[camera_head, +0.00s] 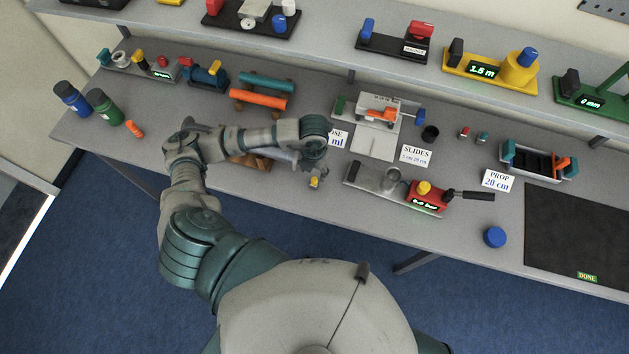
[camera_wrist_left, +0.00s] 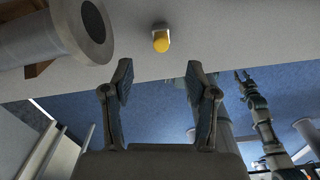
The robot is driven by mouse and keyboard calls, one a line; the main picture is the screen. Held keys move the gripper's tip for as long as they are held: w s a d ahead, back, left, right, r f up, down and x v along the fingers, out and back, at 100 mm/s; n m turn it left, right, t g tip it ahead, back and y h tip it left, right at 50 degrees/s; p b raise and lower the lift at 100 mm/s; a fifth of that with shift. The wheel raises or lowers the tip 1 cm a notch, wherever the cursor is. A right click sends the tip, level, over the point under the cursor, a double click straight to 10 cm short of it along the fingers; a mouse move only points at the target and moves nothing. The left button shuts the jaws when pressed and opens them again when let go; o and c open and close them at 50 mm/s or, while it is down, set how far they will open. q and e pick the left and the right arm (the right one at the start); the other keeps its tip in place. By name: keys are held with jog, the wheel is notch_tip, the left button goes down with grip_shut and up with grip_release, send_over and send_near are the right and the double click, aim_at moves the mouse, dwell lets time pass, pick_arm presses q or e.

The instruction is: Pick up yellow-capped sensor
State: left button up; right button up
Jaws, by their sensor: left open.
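The yellow-capped sensor (camera_head: 314,182) is a small piece near the table's front edge, just below my left gripper (camera_head: 314,166) in the head view. In the left wrist view the sensor (camera_wrist_left: 161,41) shows its rounded yellow cap, with a grey part behind it. My left gripper (camera_wrist_left: 158,95) is open and empty, its two fingers apart. The sensor lies beyond the fingertips, roughly centred between them, and is not touched. A small gripper on another arm of mine (camera_wrist_left: 243,85) shows at the right of the wrist view, too small to judge.
A grey plate with a red block (camera_head: 428,196) lies to the right. A blue cap (camera_head: 494,237) sits near the front edge. The shelf (camera_head: 330,55) runs along the back.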

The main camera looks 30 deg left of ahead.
aim_at(315, 179)
pick_arm(q)
notch_tip(315, 179, down, 3)
jog(key=shift+w+r, duration=0.15)
jog(key=shift+r, duration=0.05)
notch_tip(315, 179, down, 6)
jog(key=shift+w+r+p, duration=0.15)
jog(key=shift+p, duration=0.55)
grip_shut()
